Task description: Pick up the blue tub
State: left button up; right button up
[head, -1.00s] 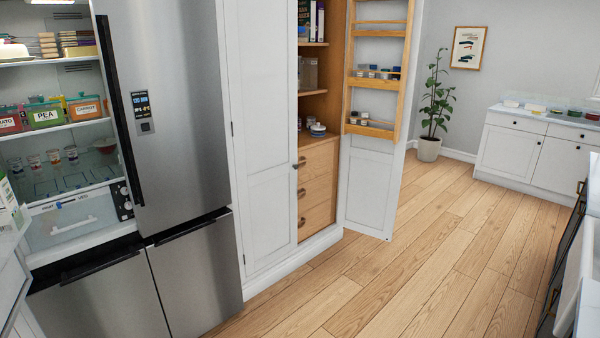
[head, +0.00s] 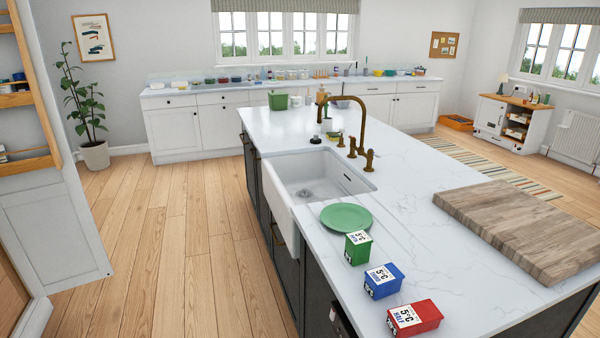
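A blue tub (head: 383,281) with a white label reading 5°C sits on the white island worktop, near its front left edge. It stands between a green tub (head: 357,247) behind it and a red tub (head: 414,317) in front of it, apart from both. Both neighbours carry similar white labels. Neither of my grippers shows in the head view.
A green plate (head: 346,217) lies behind the tubs, beside the white sink (head: 315,175) with its brass tap (head: 362,120). A wooden chopping board (head: 525,225) covers the worktop's right side. Wooden floor (head: 190,240) is clear left of the island. An open door rack (head: 30,130) stands far left.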

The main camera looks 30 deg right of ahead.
aim_at(384, 280)
jog(key=i+j+z, duration=0.1)
jog(key=z, duration=0.35)
jog(key=i+j+z, duration=0.1)
jog(key=z, duration=0.35)
jog(key=j+z, duration=0.3)
jog(key=z, duration=0.2)
jog(key=i+j+z, duration=0.1)
jog(key=j+z, duration=0.15)
jog(key=z, duration=0.2)
